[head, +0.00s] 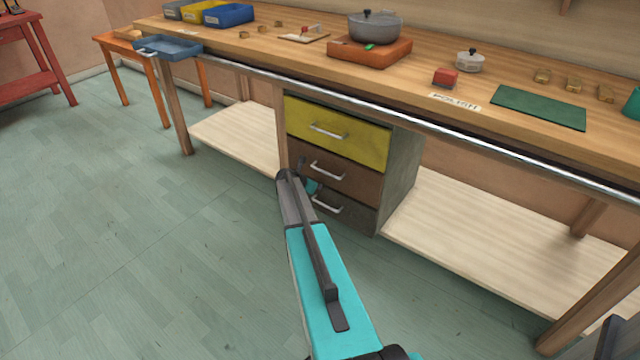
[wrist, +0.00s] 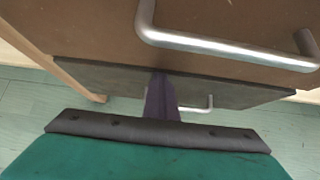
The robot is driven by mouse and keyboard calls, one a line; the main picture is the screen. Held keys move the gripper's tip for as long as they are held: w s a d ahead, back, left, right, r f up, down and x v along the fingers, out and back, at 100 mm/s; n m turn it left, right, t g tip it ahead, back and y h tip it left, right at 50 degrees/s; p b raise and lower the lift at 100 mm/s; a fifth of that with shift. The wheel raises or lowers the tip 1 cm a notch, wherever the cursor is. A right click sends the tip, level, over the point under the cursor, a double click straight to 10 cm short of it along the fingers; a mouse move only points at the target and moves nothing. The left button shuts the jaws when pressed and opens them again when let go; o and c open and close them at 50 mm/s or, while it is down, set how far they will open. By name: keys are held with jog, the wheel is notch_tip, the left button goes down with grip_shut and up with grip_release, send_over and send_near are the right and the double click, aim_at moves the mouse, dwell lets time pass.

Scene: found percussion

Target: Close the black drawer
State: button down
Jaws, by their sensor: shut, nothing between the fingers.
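The black drawer (head: 353,217) is the lowest of three in a cabinet under the workbench. It is dark grey with a silver handle (head: 327,204). Its front looks about in line with the drawers above; I cannot tell whether a small gap is left. In the wrist view the dark front (wrist: 235,92) shows below the brown drawer, with its handle partly behind my fingers. My gripper (wrist: 161,78) is shut and empty, in front of the dark front; contact cannot be told. In the head view my arm hides the fingertips and the drawer's left part.
A brown drawer (head: 345,170) with a silver handle and a yellow drawer (head: 340,132) sit above, seemingly closed. Pale low shelves (head: 480,240) flank the cabinet. A metal rail (head: 450,133) runs along the workbench's front edge. The floor (head: 150,250) at left is clear.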

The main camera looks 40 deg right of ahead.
jog(key=shift+w+d+r, duration=0.2)
jog(key=shift+d, duration=0.3)
jog(key=shift+a, duration=0.1)
jog(key=shift+s+a+f, duration=0.1)
jog(key=shift+a, duration=0.45)
jog(key=a+f+p+v, duration=0.1)
jog(key=p+v, duration=0.1)
jog(key=v, duration=1)
jog(key=shift+s+a+p, duration=0.25)
jog(key=shift+a+p, duration=0.15)
jog(key=shift+a, duration=0.15)
jog(key=shift+f, duration=0.15)
